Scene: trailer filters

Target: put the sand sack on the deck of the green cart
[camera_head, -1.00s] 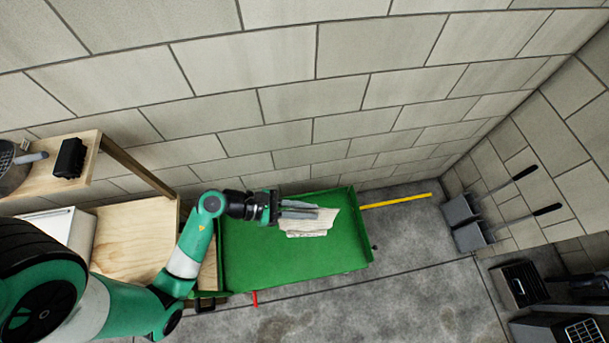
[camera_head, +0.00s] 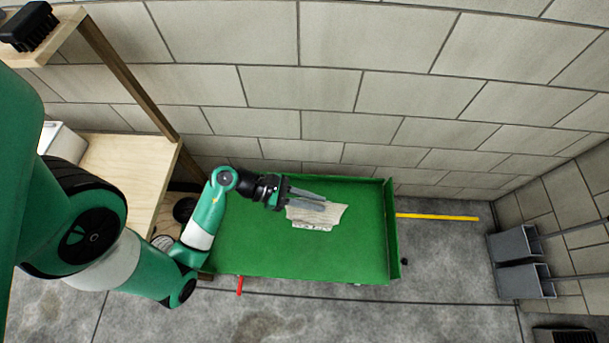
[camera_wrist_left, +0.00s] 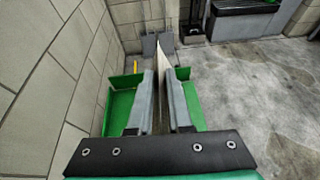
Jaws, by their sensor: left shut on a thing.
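The sand sack (camera_head: 318,215) is pale beige with some print along its lower edge. My left gripper (camera_head: 318,202) is shut on it, and it juts out past the fingers. In the left wrist view the sack (camera_wrist_left: 163,65) shows edge-on as a thin pale strip between the two grey fingers (camera_wrist_left: 160,100). The green cart (camera_head: 345,255) has a flat deck with raised rims at the back and right. The sack is over the deck; I cannot tell whether it touches it. My right gripper is not in view.
A block wall (camera_head: 330,90) runs close behind the cart. A wooden bench (camera_head: 120,165) stands at the left. A yellow bar (camera_head: 440,217) lies right of the cart, with grey shovels (camera_head: 517,262) beyond. Much of the deck is clear.

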